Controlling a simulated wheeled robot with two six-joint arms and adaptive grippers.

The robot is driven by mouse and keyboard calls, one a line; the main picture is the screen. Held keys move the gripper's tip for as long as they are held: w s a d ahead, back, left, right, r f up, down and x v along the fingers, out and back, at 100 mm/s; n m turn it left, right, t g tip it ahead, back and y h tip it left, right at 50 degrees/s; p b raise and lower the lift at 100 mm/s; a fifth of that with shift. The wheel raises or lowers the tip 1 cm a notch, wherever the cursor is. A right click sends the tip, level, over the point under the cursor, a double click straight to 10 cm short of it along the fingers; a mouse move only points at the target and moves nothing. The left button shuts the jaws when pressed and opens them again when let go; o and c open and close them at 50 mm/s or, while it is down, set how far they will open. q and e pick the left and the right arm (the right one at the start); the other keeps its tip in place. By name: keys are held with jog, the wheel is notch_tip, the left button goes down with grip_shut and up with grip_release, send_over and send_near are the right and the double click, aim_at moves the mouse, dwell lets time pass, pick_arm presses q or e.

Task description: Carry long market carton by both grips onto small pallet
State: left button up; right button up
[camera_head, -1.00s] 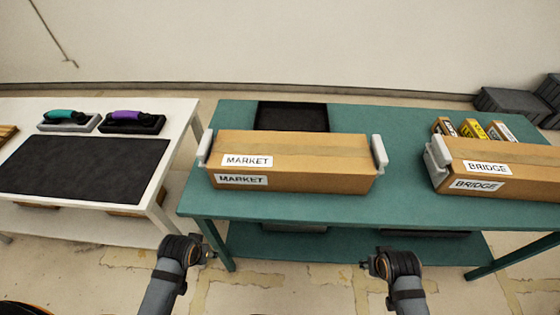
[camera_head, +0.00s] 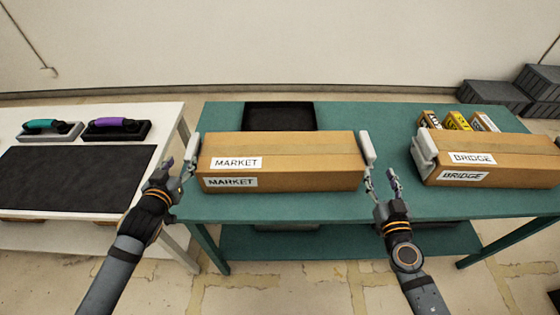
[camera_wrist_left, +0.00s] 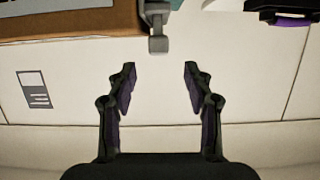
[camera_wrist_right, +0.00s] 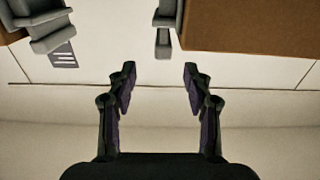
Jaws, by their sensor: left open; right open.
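The long brown MARKET carton (camera_head: 290,150) lies along the front of the teal table, with a pale grey grip at each end. My left gripper (camera_head: 177,172) is open and empty beside its left grip (camera_head: 190,158). In the left wrist view that grip (camera_wrist_left: 157,30) is ahead of the open fingers (camera_wrist_left: 159,78), apart from them. My right gripper (camera_head: 381,182) is open and empty beside the right grip (camera_head: 367,150). In the right wrist view this grip (camera_wrist_right: 164,35) is ahead of the open fingers (camera_wrist_right: 159,78). I cannot tell for sure which thing is the small pallet.
A BRIDGE carton (camera_head: 510,158) with its own grip stands right of my right gripper. A black tray (camera_head: 279,116) is behind the MARKET carton. The white table (camera_head: 150,112) at left holds a clear dark mat (camera_head: 75,178) and two handled tools behind it.

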aim_at(190, 149)
pick_arm(q)
jog(key=shift+r, duration=0.15)
pick_arm(e)
jog(key=shift+a+f, duration=0.1)
jog(key=shift+a, duration=0.05)
pick_arm(q)
jog(key=shift+x, duration=5.35)
pick_arm(e)
jog(key=shift+w+a, duration=0.15)
jog(key=shift+w, duration=5.9)
pick_arm(q)
grip_shut()
pick_arm(e)
grip_shut()
